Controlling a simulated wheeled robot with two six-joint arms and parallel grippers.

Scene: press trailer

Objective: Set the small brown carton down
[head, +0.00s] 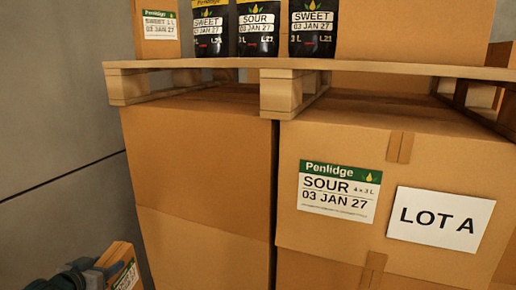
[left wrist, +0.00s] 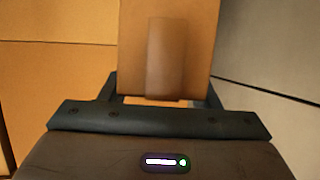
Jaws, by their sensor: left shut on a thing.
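The small brown carton (left wrist: 198,45) is in my left gripper (left wrist: 162,92), which is shut on it. In the left wrist view the carton stands out between the two fingers, with a strip of brown tape on the face towards me. In the head view the carton (head: 121,266) shows at the lower left with a green and white label, partly cut off by the frame edge. My left gripper also shows there, beside the carton and low in front of the large boxes. My right gripper is not in view.
Large brown cartons (head: 205,190) fill the middle, one with a "SOUR 03 JAN 27" label and a "LOT A" sheet (head: 441,218). A wooden pallet (head: 390,69) on top bears black pouches (head: 258,28) and cartons. A grey wall (head: 50,100) stands at left.

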